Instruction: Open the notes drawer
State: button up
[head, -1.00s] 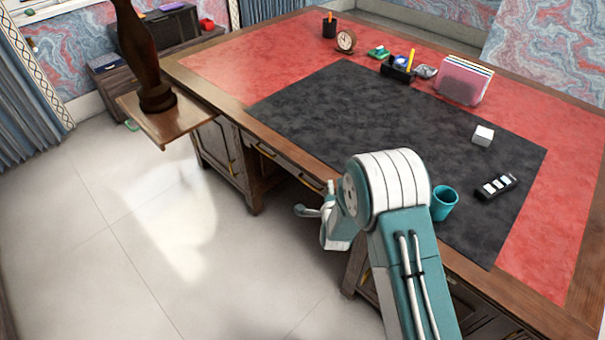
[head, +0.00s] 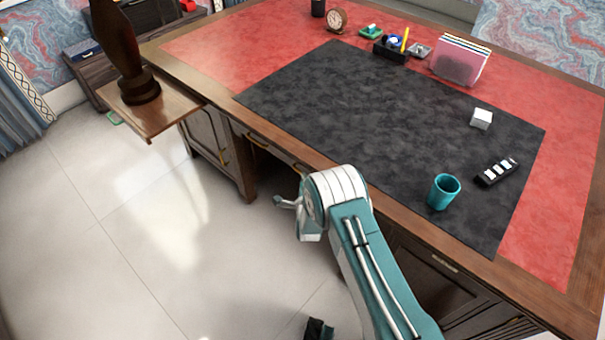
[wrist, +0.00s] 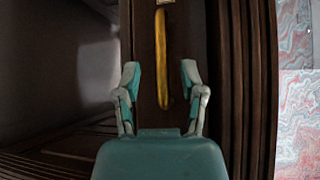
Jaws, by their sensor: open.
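In the wrist view a dark wooden drawer front (wrist: 215,60) carries a long brass handle (wrist: 161,55), which runs upright in the picture. A small pale plate sits at the top edge, too cut off to read. My gripper (wrist: 160,76) is open and empty, with one finger on each side of the handle's lower part in the picture; whether they touch it I cannot tell. In the head view my gripper (head: 286,202) is low in front of the desk (head: 222,106), beside its front edge. Brass handles (head: 256,142) show on the drawers under the top.
A dark statue (head: 138,88) stands on a wooden ledge at left. The floor (head: 130,230) at left is clear.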

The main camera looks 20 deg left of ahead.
jog(key=shift+x, duration=1.95)
jog(key=shift+w, duration=0.1)
grip_shut()
